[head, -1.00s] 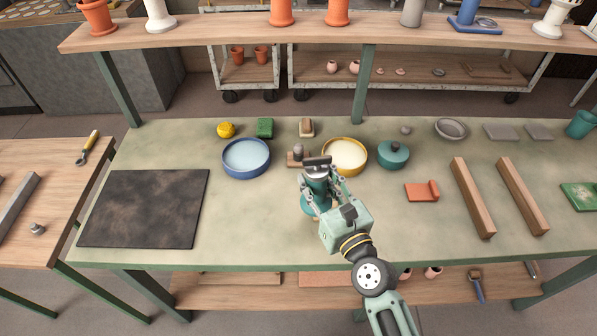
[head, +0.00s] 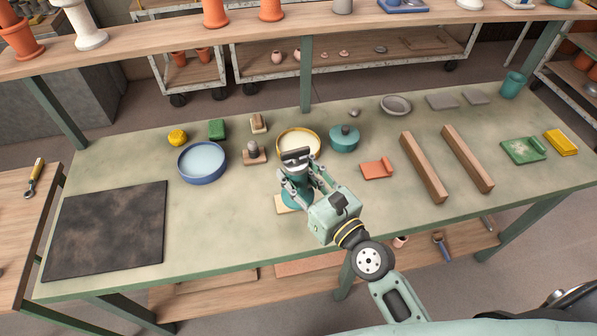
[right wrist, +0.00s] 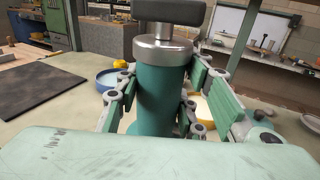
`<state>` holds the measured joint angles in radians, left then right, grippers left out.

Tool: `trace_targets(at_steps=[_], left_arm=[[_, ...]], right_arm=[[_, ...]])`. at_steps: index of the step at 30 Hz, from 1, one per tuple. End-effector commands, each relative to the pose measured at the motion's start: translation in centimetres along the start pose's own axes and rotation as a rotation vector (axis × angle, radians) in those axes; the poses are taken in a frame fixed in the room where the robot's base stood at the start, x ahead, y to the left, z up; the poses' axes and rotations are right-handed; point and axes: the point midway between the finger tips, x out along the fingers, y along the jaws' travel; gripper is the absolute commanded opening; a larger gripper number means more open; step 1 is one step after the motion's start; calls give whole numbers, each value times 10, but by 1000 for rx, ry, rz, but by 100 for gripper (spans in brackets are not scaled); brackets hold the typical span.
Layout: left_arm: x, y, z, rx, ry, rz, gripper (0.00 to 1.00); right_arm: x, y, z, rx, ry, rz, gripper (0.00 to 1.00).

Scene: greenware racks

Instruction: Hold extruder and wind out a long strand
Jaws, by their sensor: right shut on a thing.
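The extruder (head: 297,178) is a teal upright cylinder with a metal collar and a dark crossbar handle on top. It stands on the table near its middle, with a pale board (head: 287,205) showing at its foot. My right gripper (head: 299,183) is shut around the extruder's body from the near side. In the right wrist view the extruder (right wrist: 160,95) stands upright between the green finger pads, its handle cut off by the top edge. No strand shows. My left gripper is out of view.
A blue basin (head: 203,162) and a yellow-rimmed basin (head: 299,143) stand behind, with a teal lidded pot (head: 344,139) beside them. A dark slab (head: 107,230) lies left. Two wooden bars (head: 423,167) lie right. The tabletop between slab and extruder is clear.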

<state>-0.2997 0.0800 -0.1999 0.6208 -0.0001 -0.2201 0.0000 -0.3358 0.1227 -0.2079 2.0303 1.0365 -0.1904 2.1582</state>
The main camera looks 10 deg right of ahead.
Motion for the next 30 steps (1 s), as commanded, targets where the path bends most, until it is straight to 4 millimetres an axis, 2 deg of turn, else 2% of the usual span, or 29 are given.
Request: trace_targets(at_steps=[30], left_arm=[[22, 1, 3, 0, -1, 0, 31]], right_arm=[[38, 28, -38, 1, -4, -1, 0]])
